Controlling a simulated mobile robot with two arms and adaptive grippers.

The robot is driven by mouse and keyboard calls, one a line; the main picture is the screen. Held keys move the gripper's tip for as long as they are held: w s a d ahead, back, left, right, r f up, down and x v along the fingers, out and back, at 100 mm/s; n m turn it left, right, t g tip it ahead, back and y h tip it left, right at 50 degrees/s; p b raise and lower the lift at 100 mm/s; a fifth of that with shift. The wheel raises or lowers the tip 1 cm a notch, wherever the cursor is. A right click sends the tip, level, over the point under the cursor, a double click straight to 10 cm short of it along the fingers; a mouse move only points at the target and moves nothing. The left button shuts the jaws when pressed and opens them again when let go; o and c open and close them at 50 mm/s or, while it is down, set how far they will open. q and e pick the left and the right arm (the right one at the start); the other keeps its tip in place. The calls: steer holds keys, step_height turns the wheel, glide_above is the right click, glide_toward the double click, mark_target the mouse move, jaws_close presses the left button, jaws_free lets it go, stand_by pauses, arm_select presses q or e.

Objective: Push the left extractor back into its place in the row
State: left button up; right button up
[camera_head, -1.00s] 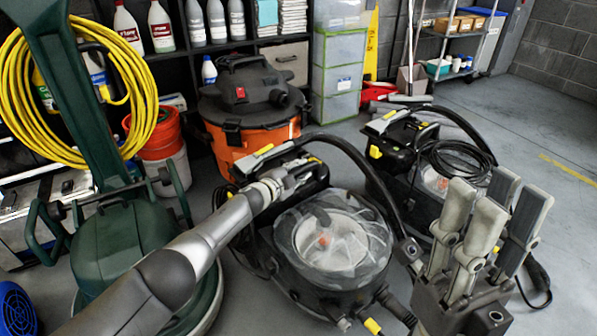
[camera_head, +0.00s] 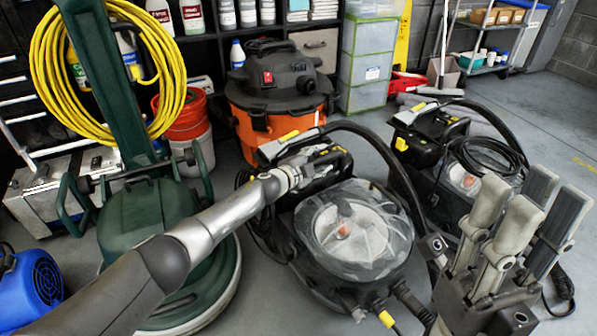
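The nearer extractor (camera_head: 355,240), black with a clear round lid and yellow clips, stands on the floor in the middle of the head view. I take it as the left extractor. A second black extractor (camera_head: 430,140) stands behind it to the right. My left arm reaches in from the lower left to the rear top of the nearer extractor. My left gripper (camera_head: 318,163) is at its black handle part; its fingers blend into the dark body, so I cannot tell their state or contact. My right gripper (camera_head: 535,215) is at the lower right, fingers raised and apart, empty.
A green floor machine (camera_head: 150,215) with a yellow cable stands at the left, with a blue blower (camera_head: 30,285) beside it. An orange vacuum (camera_head: 275,95) stands behind the extractors before the shelves. Open grey floor (camera_head: 550,110) lies at the right.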

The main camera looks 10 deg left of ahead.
arm_select(q)
steer(key=v, duration=1)
steer(key=shift+s, duration=0.1)
stand_by(0.5)
